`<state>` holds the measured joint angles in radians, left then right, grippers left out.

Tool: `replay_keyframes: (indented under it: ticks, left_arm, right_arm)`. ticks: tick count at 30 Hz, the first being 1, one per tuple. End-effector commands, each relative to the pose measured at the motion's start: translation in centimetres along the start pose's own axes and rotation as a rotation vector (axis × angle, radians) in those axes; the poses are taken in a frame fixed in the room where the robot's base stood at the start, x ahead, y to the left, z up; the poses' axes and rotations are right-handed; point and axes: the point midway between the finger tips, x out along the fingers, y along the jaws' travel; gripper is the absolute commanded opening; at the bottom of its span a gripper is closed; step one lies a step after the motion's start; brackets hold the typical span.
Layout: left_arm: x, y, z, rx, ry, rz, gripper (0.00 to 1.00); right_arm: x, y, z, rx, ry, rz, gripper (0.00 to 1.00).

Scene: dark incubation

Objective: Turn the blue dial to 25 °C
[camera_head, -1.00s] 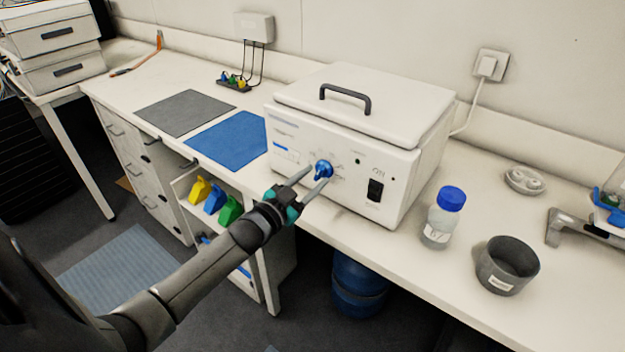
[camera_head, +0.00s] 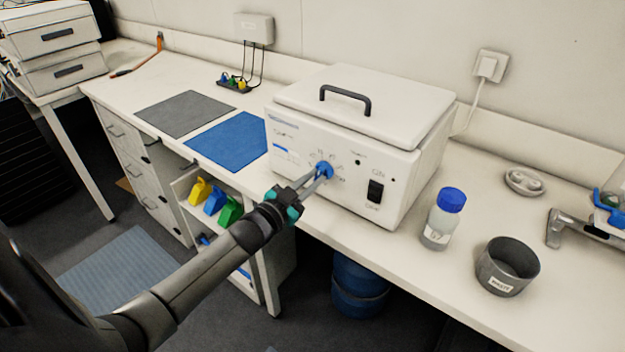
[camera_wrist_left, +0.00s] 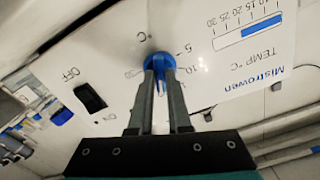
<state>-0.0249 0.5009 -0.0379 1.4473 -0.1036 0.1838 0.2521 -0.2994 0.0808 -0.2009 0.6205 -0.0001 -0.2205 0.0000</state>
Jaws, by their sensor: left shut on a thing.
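The blue dial (camera_head: 325,170) is on the front panel of the white incubator box (camera_head: 300,118). My left gripper (camera_head: 319,176) is shut on it; the wrist view also shows the fingers (camera_wrist_left: 158,78) closed on the blue dial (camera_wrist_left: 157,58). Printed numbers surround the dial, with 5 and 10 legible in the upside-down wrist view. The dial's pointer is hidden by the fingers. A TEMP °C bar display (camera_wrist_left: 262,28) is partly filled with blue; its exact reading is hard to tell. My right gripper is out of view.
A black power switch (camera_head: 375,191) sits right of the dial. A blue-capped bottle (camera_head: 440,229) and a grey cup (camera_head: 508,267) stand farther right on the bench. A blue mat (camera_head: 230,140) and a grey mat (camera_head: 186,113) lie flat to the left.

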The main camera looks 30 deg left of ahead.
Motion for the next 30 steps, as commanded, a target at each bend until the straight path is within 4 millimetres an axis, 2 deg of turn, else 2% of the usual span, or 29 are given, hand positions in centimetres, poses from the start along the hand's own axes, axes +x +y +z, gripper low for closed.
replay_keyframes:
  ticks: [14,30]
  left_arm:
    - [-0.01,0.04,0.00,0.075,0.000,0.000,0.00]
    - [-0.01,0.06,0.03,0.480,0.001,0.000,0.00]
  right_arm:
    - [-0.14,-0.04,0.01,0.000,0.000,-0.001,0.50]
    - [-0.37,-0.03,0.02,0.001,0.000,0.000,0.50]
